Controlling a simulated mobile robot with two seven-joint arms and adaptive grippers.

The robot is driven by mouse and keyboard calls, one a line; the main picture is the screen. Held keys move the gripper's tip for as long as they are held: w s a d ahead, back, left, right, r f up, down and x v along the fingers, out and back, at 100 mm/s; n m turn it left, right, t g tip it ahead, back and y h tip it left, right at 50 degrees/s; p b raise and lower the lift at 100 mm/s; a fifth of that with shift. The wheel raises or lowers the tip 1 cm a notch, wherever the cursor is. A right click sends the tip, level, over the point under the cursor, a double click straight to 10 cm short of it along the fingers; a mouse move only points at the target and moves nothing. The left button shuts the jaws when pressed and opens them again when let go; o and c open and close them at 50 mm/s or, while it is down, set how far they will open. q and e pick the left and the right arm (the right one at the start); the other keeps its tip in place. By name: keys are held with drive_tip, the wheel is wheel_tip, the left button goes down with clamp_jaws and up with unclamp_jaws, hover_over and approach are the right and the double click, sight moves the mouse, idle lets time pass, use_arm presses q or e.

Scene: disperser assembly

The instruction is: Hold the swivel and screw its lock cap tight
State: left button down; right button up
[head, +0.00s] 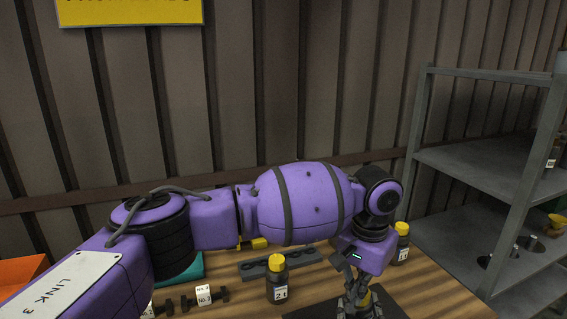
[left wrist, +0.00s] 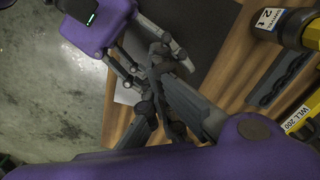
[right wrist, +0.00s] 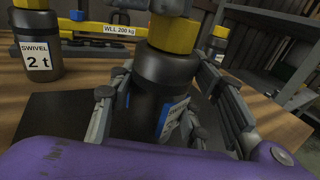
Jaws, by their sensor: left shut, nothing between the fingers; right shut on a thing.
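In the right wrist view a dark, bottle-shaped swivel (right wrist: 158,85) stands upright with a yellow lock cap (right wrist: 174,34) on top. The fingers of my right gripper (right wrist: 165,115) are on both sides of its body and shut on it. A label on the body is turned partly away. My left gripper (head: 357,296) points down in the head view, shut, close to a bit of yellow that shows among the fingers. In the left wrist view my left gripper's dark fingers (left wrist: 158,72) overlap other finger links, and the held swivel is hidden there.
A swivel marked 2 t (head: 277,286) and another yellow-capped bottle (head: 401,245) stand on the wooden table. A grey bar with holes (head: 250,268), a teal box (head: 190,268) and No. 2 blocks (head: 204,295) lie left. A grey shelf (head: 470,155) is right.

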use_arm(q)
drive_tip(key=shift+w+d+f, duration=0.1)
drive_tip(key=shift+w+f, duration=0.05)
drive_tip(key=shift+f, duration=0.5)
drive_tip(key=shift+w+a, duration=0.35)
drive_tip(key=shift+w+r, duration=0.15)
drive_tip(key=shift+r, duration=0.1)
idle(0.3)
drive_tip(key=shift+s+a+r, duration=0.15)
drive_tip(key=shift+s+a, duration=0.05)
wheel_tip(320, 180, up, 6)
idle(0.6)
drive_tip(key=shift+a, duration=0.15)
